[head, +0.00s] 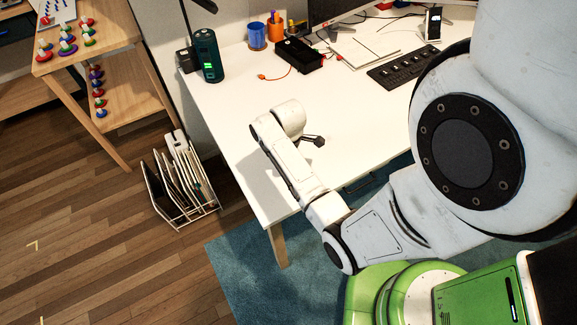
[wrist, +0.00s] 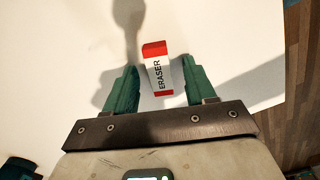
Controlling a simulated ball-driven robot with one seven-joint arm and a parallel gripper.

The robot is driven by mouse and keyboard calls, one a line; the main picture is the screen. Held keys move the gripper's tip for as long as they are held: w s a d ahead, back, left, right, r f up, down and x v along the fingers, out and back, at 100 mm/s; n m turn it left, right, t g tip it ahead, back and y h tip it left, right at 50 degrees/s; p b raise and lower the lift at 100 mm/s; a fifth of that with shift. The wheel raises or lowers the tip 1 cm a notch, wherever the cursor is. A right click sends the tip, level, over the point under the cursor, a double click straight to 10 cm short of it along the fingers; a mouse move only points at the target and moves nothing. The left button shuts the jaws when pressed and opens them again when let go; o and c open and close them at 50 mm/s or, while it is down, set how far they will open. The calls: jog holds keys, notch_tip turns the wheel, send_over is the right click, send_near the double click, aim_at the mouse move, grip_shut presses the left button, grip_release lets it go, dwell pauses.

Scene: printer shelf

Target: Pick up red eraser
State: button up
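The red eraser (wrist: 157,70) is a small block with red ends, a white sleeve and the word ERASER. In the wrist view it lies on the white desk, between and a little ahead of the green fingers of my gripper (wrist: 160,82). The fingers are apart, with a gap on each side of the eraser, and hold nothing. In the head view my gripper (head: 314,141) is a small dark shape low over the white desk (head: 225,110); I cannot make out the eraser there.
A black box (head: 300,54), a keyboard (head: 395,68), a blue cup (head: 257,36) and a dark green cylinder (head: 208,55) stand toward the desk's back. A wire rack (head: 190,210) stands on the floor left of the desk. The desk's left and middle surface is clear.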

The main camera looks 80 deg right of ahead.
grip_shut()
dwell(0.3)
jog(key=shift+r, duration=0.1)
jog(key=shift+r, duration=0.55)
jog(key=s+a+r+p, duration=0.1)
jog(key=s+a+r, duration=0.4)
jog(key=a+r, duration=0.6)
jog(key=shift+s+a+r, duration=0.15)
jog(key=shift+a+r, duration=0.2)
jog(key=shift+a, duration=0.6)
